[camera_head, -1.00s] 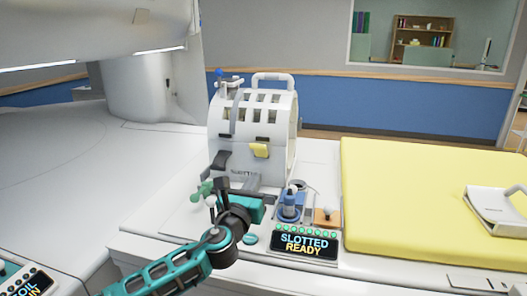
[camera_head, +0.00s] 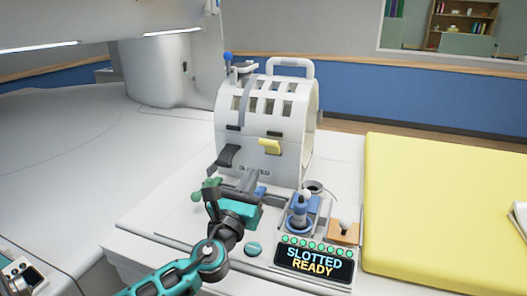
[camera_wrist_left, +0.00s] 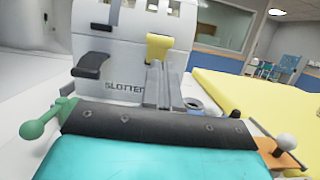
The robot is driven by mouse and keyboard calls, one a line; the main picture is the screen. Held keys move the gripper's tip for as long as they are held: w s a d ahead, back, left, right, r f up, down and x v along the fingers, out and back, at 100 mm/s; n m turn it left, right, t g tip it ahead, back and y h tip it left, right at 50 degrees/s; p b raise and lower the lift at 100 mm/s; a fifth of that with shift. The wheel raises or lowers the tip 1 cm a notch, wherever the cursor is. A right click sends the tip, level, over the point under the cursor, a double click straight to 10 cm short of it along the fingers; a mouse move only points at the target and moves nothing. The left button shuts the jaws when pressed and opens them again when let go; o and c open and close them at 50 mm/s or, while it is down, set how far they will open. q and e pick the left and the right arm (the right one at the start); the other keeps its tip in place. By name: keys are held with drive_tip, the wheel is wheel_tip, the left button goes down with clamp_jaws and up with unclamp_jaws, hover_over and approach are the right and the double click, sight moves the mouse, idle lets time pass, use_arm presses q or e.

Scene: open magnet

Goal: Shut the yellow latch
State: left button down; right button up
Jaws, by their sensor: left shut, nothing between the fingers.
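The yellow latch (camera_head: 270,147) is a small tab standing out from the front of the white slotted coil (camera_head: 262,122). In the left wrist view the yellow latch (camera_wrist_left: 158,47) is just above and beyond my fingertips. My left gripper (camera_head: 252,173) points at the coil from the front, low and a little left of the latch. Its grey fingers (camera_wrist_left: 164,66) are together with nothing between them. I cannot tell from these views whether the fingers touch the coil; they seem apart from the latch. My right gripper is not in view.
A dark grey latch (camera_head: 228,156) is left of the yellow one. A yellow pad (camera_head: 440,210) lies right.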

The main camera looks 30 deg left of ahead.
use_arm(q)
approach(270, 149)
drive_tip(key=w+r, duration=0.2)
drive_tip(key=r, duration=0.1)
drive_tip(key=w+r, duration=0.1)
drive_tip(key=shift+r+p, duration=0.35)
drive_tip(key=shift+p, duration=0.05)
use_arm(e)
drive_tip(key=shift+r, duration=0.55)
use_arm(q)
drive_tip(key=shift+a, duration=0.15)
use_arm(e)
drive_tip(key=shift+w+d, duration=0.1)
